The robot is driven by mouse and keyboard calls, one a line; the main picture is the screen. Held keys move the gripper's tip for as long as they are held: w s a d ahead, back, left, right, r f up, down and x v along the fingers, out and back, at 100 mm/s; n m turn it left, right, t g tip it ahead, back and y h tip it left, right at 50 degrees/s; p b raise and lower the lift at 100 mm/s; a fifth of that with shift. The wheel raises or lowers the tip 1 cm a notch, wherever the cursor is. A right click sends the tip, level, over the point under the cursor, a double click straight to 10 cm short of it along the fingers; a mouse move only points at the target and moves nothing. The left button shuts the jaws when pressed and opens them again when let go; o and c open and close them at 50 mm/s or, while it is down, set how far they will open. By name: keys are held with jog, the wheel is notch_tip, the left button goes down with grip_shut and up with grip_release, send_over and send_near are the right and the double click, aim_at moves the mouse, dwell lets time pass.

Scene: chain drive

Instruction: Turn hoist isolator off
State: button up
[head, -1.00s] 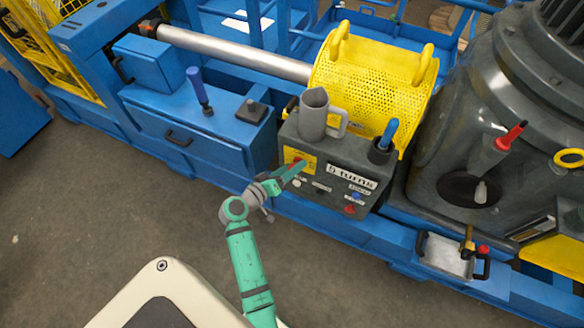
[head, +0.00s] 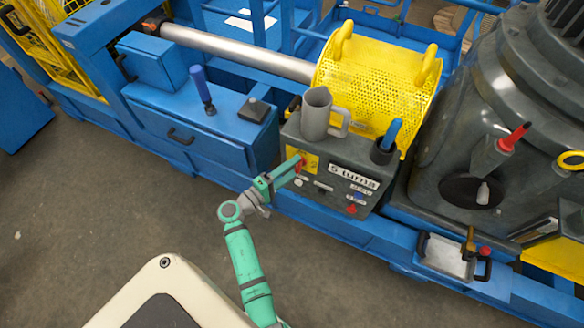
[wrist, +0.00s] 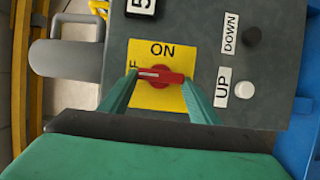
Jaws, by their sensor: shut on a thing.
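The hoist isolator is a red rotary handle (wrist: 160,76) on a yellow plate (wrist: 160,98) on the grey control box (head: 335,165). My gripper (wrist: 159,78) is shut on the handle, one green finger at each end. In the wrist view the handle lies crosswise, with its white mark at the left end. "ON" is printed above it, and a letter F shows at its left, partly hidden by the left finger. In the head view my gripper (head: 298,165) reaches the box front from the lower left and partly covers the plate.
A black DOWN button (wrist: 252,36) and a white UP button (wrist: 244,90) sit beside the plate. A grey jug (head: 315,115) and a blue-handled tool in a black cup (head: 384,150) stand on the box. Blue frame rails run below; the floor in front is clear.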

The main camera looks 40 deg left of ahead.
jog(key=shift+a, duration=0.1)
dwell(0.5)
jog(key=o, duration=1)
jog(key=shift+o, duration=0.2)
jog(key=shift+s, duration=0.1)
jog(key=s+a, duration=0.1)
jog(key=s, duration=0.9)
jog(key=shift+s+a, duration=0.3)
